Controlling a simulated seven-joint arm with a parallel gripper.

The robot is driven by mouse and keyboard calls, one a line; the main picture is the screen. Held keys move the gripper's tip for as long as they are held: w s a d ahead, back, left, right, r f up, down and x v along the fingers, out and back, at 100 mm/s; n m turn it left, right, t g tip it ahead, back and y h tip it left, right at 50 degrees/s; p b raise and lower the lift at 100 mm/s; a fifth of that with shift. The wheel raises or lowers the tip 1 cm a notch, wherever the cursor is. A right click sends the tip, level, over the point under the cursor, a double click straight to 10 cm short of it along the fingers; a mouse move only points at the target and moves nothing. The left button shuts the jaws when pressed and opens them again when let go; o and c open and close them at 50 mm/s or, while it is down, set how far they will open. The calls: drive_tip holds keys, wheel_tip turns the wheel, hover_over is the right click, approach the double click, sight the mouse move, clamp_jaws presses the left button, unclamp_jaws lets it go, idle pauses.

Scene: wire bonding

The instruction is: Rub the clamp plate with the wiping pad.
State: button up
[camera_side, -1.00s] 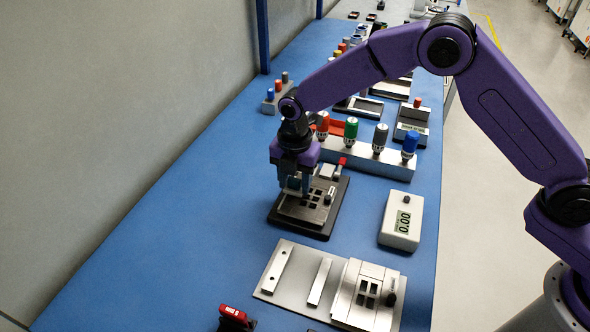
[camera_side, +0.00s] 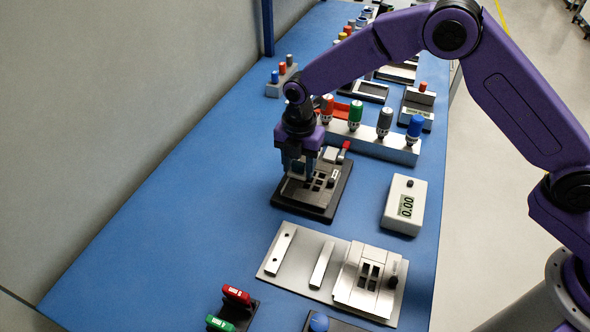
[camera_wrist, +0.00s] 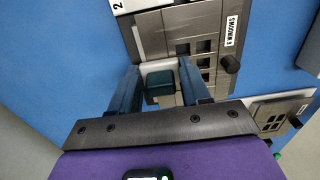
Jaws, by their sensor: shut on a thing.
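The clamp plate (camera_side: 304,194) is a grey metal plate with square windows, lying on a black base. My gripper (camera_side: 297,178) points down over the far left part of the plate. In the wrist view my gripper (camera_wrist: 159,70) is shut on a dark teal block, which looks like the wiping pad (camera_wrist: 160,86). The pad is at the plate's edge nearest the fingers. Whether its underside touches the plate is hidden.
A second windowed plate (camera_side: 368,285) sits on a silver tray (camera_side: 272,262) in front. A white meter (camera_side: 404,207) stands to the right. A rack (camera_side: 385,147) of coloured-top tools stands behind. Red (camera_side: 236,293) and green (camera_side: 220,323) pieces lie at the front. The blue bench at left is clear.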

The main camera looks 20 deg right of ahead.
drive_tip(key=shift+r, duration=4.05)
